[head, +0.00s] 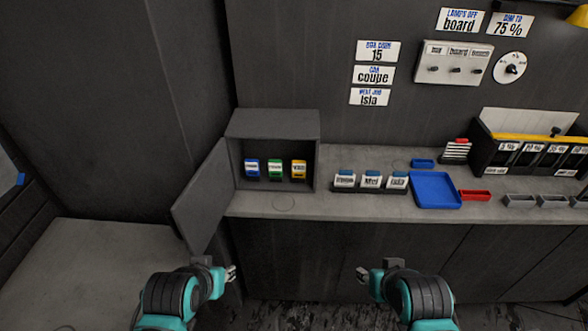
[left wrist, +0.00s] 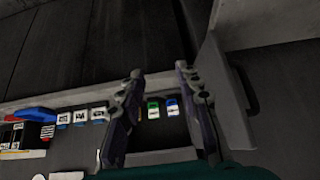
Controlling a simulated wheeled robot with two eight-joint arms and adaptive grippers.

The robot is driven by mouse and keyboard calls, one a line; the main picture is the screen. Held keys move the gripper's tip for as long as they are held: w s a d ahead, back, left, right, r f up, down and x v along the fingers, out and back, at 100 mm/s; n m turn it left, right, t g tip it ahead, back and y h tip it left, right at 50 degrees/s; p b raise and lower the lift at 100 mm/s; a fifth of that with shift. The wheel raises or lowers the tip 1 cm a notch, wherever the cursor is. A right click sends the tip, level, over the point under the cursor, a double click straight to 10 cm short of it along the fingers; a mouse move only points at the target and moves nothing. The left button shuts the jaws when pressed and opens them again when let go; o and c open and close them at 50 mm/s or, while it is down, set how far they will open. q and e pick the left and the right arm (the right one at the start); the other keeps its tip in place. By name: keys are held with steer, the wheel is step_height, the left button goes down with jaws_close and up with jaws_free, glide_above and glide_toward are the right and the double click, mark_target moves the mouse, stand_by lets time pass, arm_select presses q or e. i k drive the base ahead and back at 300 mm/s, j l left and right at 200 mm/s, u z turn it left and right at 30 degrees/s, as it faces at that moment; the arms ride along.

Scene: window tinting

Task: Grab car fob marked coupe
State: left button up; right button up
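A small grey cabinet (head: 272,122) stands on the counter with its door (head: 203,195) swung open to the left. Inside hang three fobs: a blue fob (head: 252,168), a green fob (head: 275,169) and a yellow fob (head: 299,169). Their lettering is too small to read. My left gripper (head: 232,273) is open and empty, below and in front of the cabinet. In the left wrist view the green fob (left wrist: 153,109) and the blue fob (left wrist: 172,107) show between its fingers; the yellow fob seems hidden. My right gripper (head: 363,275) looks open and empty, in front of the counter.
The counter front edge runs below the cabinet.

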mark_target(252, 170)
steer(key=i+l+u, duration=0.4)
steer(key=i+l, duration=0.15)
steer(key=l, duration=0.2)
steer(key=i+l+u, duration=0.2)
steer(key=l, duration=0.2)
